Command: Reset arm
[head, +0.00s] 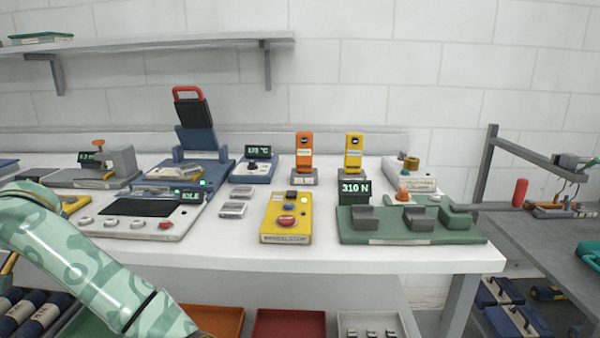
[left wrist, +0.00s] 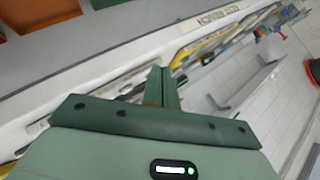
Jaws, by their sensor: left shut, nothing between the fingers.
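My left arm (head: 85,260) comes in from the left of the head view, in a green camouflage pattern, and runs down past the bottom edge. Its fingers are out of that picture. In the left wrist view my left gripper (left wrist: 162,88) shows its green fingers together, shut and empty. They point toward the front of the white bench (head: 400,260), with a labelled edge beyond them. I cannot tell the exact gap to the bench. My right arm and gripper are in neither view.
On the bench stand a yellow stop box (head: 287,218), a green force tester (head: 410,224) reading 310 N, and a white panel (head: 140,222). Orange (head: 215,322) and red (head: 290,324) bins lie below the bench. A grey side table (head: 550,240) stands at right.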

